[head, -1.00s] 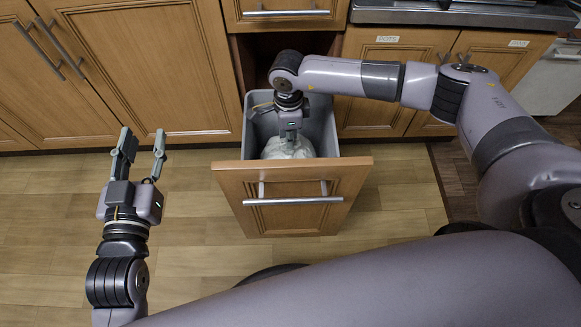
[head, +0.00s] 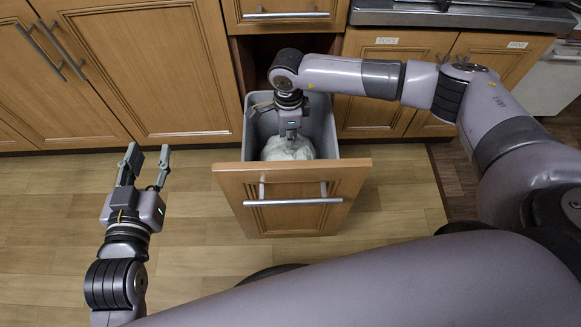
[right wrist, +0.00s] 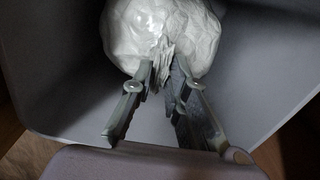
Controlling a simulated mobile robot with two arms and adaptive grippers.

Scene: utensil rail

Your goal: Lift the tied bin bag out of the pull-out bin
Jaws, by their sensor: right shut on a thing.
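The white bin bag (head: 288,149) sits low inside the grey bin (head: 328,128) of the pulled-out drawer (head: 292,200). In the right wrist view the bag (right wrist: 165,28) is rounded, with its gathered tie (right wrist: 163,72) between the fingertips. My right gripper (head: 289,133) reaches down into the bin from above; in the right wrist view its fingers (right wrist: 162,75) are closed on the tie. The fingertips are hard to see in the head view. My left gripper (head: 150,162) is open and empty over the floor, left of the drawer.
The drawer front has a metal bar handle (head: 293,202). Closed wooden cabinets (head: 150,70) stand behind, with a drawer (head: 285,12) above the bin opening and a metal counter (head: 460,14) at the back right. The floor (head: 200,240) around the left gripper is clear.

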